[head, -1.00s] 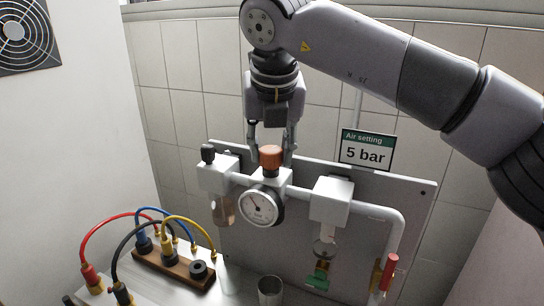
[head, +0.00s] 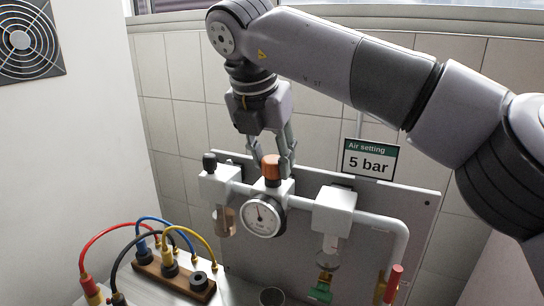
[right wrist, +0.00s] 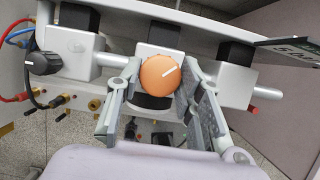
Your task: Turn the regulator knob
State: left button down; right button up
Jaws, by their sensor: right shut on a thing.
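The regulator knob (head: 271,168) is orange-brown and stands on top of a white regulator block on the grey panel. It also shows in the right wrist view (right wrist: 160,75), with a white line on its top pointing up and to the right. My right gripper (head: 272,165) comes down from above with a finger on each side of the knob and is shut on it. The round gauge (head: 264,215) sits on the front below the knob, its needle pointing up and slightly left. A sign (head: 369,159) reads "Air setting 5 bar". My left gripper does not show.
A smaller black knob (head: 209,162) stands on a white block to the left. A white block with a bowl (head: 334,207) and a red-handled valve (head: 394,284) are to the right.

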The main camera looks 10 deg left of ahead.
aim_at(265, 195)
jog(key=shift+r, duration=0.1)
jog(key=o, duration=1.2)
jog(key=shift+c, duration=0.2)
jog(key=v, duration=0.7)
jog(key=shift+s+r, duration=0.1)
